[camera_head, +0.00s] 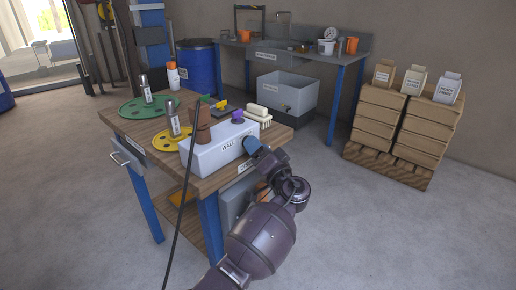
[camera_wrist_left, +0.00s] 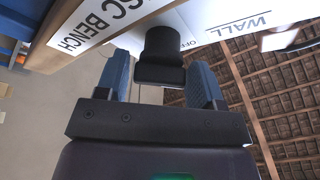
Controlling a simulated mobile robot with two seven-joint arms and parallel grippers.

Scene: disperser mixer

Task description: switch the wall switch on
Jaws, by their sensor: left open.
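The wall switch is a black knob (camera_wrist_left: 161,52) on a white box marked WALL (camera_head: 213,155), with OFF lettered beside the knob. The box stands at the front edge of the wooden bench; it also shows in the left wrist view (camera_wrist_left: 210,18). My left gripper (camera_head: 253,147) is at the right end of the box and hides the knob in the head view. In the left wrist view my left gripper (camera_wrist_left: 160,72) is open, its blue fingers on either side of the knob. I cannot tell whether they touch it. My right gripper is not in view.
The bench (camera_head: 190,181) carries a green disc (camera_head: 137,112), a yellow disc (camera_head: 160,138), brown cups (camera_head: 201,125), a purple knob-like item (camera_head: 237,116) and a brush (camera_head: 258,117). A thin dark cable crosses before it. The floor (camera_head: 350,225) at right is clear.

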